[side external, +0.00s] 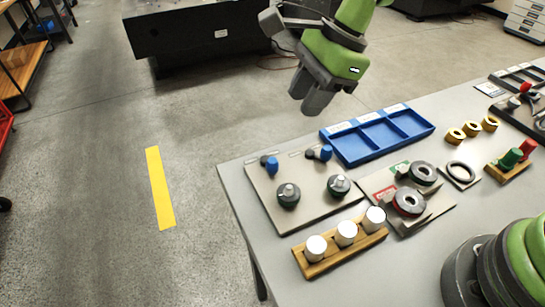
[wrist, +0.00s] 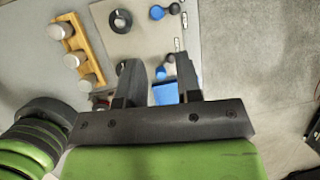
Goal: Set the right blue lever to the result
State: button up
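The right blue lever (side external: 326,152) is on the light panel (side external: 262,190), near the blue tray. Its blue tip points toward the tray side of its dark pivot. In the wrist view the right blue lever (wrist: 161,72) shows between my fingers. The left blue lever (side external: 272,166) is at the panel's left, and also near the top of the wrist view (wrist: 157,12). My gripper (side external: 309,97) is above and beyond the panel, with fingers apart and nothing between them. It also shows in the wrist view (wrist: 158,78). I cannot read any result or the lever scale marks.
Two dark round dials (side external: 288,195) (side external: 339,186) sit on the panel. White cylinders (side external: 346,233) stand in a wooden block in front. The blue compartment tray (side external: 345,160) is behind right. A plate with red and green labels (side external: 440,207) and ring parts lies to the right.

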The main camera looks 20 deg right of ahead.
jog(key=m, duration=0.2)
send_near(273, 160)
jog(key=shift+g, duration=0.3)
jog(key=x, duration=1)
jog(key=shift+w+f, duration=0.1)
jog(key=shift+w, duration=0.15)
jog(key=c, duration=0.6)
